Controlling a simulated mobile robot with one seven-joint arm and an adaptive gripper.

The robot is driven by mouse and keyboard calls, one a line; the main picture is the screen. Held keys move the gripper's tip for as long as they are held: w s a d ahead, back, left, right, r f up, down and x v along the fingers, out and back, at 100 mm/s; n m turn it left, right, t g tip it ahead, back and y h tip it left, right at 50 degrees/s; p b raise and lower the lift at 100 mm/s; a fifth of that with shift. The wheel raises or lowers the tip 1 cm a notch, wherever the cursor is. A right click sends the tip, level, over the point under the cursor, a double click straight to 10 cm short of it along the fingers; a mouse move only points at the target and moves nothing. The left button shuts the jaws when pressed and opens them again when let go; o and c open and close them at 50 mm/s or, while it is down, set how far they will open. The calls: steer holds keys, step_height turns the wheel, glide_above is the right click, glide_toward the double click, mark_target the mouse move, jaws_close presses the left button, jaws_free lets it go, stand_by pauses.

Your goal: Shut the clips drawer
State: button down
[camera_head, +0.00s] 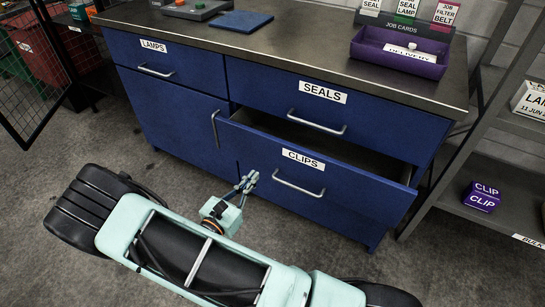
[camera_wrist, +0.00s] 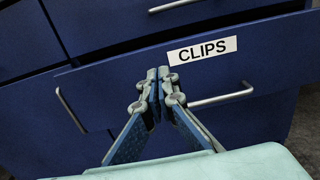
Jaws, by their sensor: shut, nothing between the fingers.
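The clips drawer (camera_head: 330,189) is a blue drawer in the workbench cabinet, pulled partly out, with a white CLIPS label and a metal bar handle (camera_head: 298,184). Its open top shows as a dark gap under the seals drawer. In the wrist view the clips drawer front (camera_wrist: 262,62) fills the middle. My gripper (camera_head: 249,178) is shut and empty, in front of the left part of the drawer front, left of the handle. In the wrist view my gripper's fingertips (camera_wrist: 158,75) are together, just below and left of the label. I cannot tell whether they touch the front.
The seals drawer (camera_head: 355,117) above and the lamps drawer (camera_head: 170,71) are shut. A purple delivery tray (camera_head: 400,65) stands on the worktop. A shelf with a purple clip box (camera_head: 482,197) is at the right. The floor before the cabinet is clear apart from my arm.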

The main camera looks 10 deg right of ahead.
mark_target(279, 143)
steer(key=b+x, duration=0.3)
steer(key=x, duration=1)
steer(key=shift+w+a, duration=0.1)
steer(key=shift+w, duration=0.05)
steer(key=shift+w+d, duration=0.25)
steer(key=shift+w, duration=0.05)
steer(key=shift+w+d+r, duration=0.1)
steer(key=shift+w+d, duration=0.15)
steer(key=shift+w, duration=0.1)
steer(key=x, duration=0.9)
steer(key=shift+w+d, duration=0.2)
steer(key=shift+w, duration=0.15)
